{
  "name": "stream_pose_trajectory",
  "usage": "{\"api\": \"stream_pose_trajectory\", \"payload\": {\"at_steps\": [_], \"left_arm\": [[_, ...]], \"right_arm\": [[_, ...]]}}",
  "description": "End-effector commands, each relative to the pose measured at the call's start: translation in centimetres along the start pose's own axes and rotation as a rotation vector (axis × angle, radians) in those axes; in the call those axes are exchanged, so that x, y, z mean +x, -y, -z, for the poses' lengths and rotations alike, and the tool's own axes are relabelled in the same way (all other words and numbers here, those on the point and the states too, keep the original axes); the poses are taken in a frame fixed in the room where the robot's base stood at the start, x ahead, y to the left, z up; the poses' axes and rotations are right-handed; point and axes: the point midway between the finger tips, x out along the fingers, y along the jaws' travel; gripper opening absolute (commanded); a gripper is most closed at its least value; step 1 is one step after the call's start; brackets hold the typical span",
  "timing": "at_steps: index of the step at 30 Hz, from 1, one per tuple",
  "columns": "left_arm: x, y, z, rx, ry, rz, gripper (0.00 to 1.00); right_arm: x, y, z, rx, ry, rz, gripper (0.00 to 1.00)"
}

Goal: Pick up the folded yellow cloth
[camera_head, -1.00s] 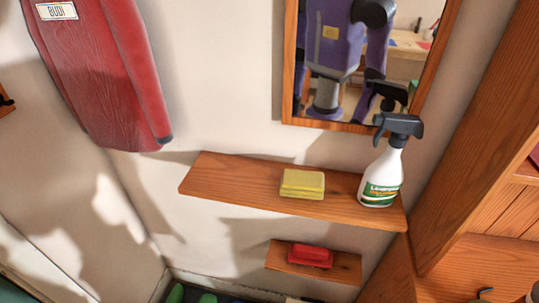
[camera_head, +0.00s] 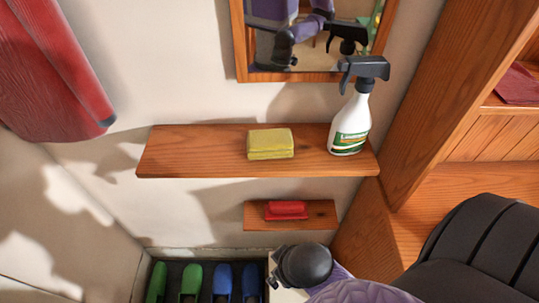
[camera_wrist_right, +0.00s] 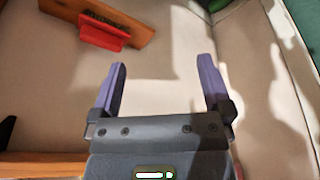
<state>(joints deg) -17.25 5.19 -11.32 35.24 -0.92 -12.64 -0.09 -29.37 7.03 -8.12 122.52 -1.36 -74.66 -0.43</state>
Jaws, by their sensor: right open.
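The folded yellow cloth (camera_head: 270,143) lies on the upper wooden shelf (camera_head: 190,152), left of a spray bottle, in the head view. Nothing touches it, and it does not show in the right wrist view. My right gripper (camera_wrist_right: 161,66) is open and empty in the right wrist view, with bare wall behind its fingers. In the head view only parts of my right arm show at the lower right, and its gripper is not visible. My left gripper is in neither view.
A white spray bottle (camera_head: 350,125) stands right of the cloth. A framed mirror (camera_head: 245,75) hangs above. A lower shelf (camera_head: 325,215) holds a red object (camera_head: 286,210). Wooden cabinetry (camera_head: 440,105) bounds the right. Green and blue shoes (camera_head: 190,280) are below; red fabric (camera_head: 50,80) hangs left.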

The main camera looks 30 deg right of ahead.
Motion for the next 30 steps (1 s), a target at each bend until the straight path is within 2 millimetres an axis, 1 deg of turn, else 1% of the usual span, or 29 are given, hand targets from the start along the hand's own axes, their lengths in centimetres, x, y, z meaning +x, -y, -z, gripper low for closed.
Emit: {"api": "stream_pose_trajectory", "payload": {"at_steps": [1, 2, 3, 5, 6, 8, 9, 11, 12, 14, 15, 17, 18, 19, 20, 21, 22, 23, 24, 25, 26, 27, 29, 30], "left_arm": [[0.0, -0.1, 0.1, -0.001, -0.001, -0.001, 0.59], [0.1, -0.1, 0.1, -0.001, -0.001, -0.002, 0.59], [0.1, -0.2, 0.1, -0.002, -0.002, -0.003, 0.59], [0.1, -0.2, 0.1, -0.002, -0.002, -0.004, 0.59], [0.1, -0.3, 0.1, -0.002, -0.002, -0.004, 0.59], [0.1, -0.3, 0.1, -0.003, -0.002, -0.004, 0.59], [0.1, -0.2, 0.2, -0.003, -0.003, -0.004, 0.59], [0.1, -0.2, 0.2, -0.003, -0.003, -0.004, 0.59], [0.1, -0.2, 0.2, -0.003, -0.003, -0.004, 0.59], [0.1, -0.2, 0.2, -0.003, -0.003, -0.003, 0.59], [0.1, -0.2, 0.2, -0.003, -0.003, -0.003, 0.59], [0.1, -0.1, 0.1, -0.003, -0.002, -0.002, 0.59], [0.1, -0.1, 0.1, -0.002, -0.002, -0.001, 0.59], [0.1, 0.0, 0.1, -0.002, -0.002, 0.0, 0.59], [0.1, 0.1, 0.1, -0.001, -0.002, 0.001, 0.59], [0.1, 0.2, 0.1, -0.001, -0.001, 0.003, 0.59], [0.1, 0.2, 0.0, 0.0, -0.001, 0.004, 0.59], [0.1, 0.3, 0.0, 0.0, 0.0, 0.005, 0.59], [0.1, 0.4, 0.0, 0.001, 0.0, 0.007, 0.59], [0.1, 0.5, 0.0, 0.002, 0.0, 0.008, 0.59], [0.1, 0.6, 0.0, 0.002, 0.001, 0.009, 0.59], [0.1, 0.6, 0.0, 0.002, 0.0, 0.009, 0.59], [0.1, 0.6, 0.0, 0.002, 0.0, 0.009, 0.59], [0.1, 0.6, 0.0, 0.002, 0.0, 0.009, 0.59]], "right_arm": [[-1.9, -0.6, 2.1, -0.025, -0.074, -0.031, 1.0], [-3.0, -1.1, 3.7, -0.048, -0.134, -0.06, 1.0], [-4.2, -1.8, 5.9, -0.087, -0.222, -0.106, 1.0], [-5.7, -2.6, 9.4, -0.155, -0.362, -0.182, 1.0], [-6.7, -3.1, 11.7, -0.209, -0.462, -0.238, 1.0], [-8.5, -3.7, 15.4, -0.302, -0.619, -0.331, 1.0], [-10.0, -3.8, 17.9, -0.376, -0.732, -0.399, 1.0], [-12.6, -3.5, 21.6, -0.511, -0.911, -0.513, 1.0], [-14.6, -3.0, 24.0, -0.624, -1.041, -0.6, 1.0], [-17.9, -1.3, 27.1, -0.828, -1.241, -0.74, 1.0], [-20.0, 0.4, 28.8, -0.994, -1.377, -0.841, 1.0], [-22.6, 3.6, 30.2, -1.307, -1.575, -1.0, 1.0], [-23.5, 5.9, 30.5, -1.565, -1.69, -1.1, 1.0], [-23.4, 7.5, 30.3, -1.788, -1.757, -1.164, 1.0], [-22.8, 8.6, 29.9, -2.03, -1.801, -1.21, 1.0], [-21.1, 9.1, 29.2, 2.243, 1.706, 1.162, 1.0], [-19.5, 8.7, 28.7, 2.23, 1.491, 1.015, 1.0], [-17.8, 7.4, 28.2, 2.219, 1.286, 0.865, 1.0], [-15.8, 4.7, 27.7, 2.208, 1.038, 0.664, 1.0], [-14.6, 2.0, 27.3, 2.205, 0.872, 0.517, 1.0], [-13.9, -0.8, 27.0, 2.204, 0.727, 0.376, 1.0], [-13.6, -4.6, 26.5, 2.207, 0.565, 0.202, 1.0], [-14.1, -9.1, 25.7, 2.215, 0.398, -0.006, 1.0], [-14.7, -11.3, 25.2, 2.22, 0.325, -0.108, 1.0]]}}
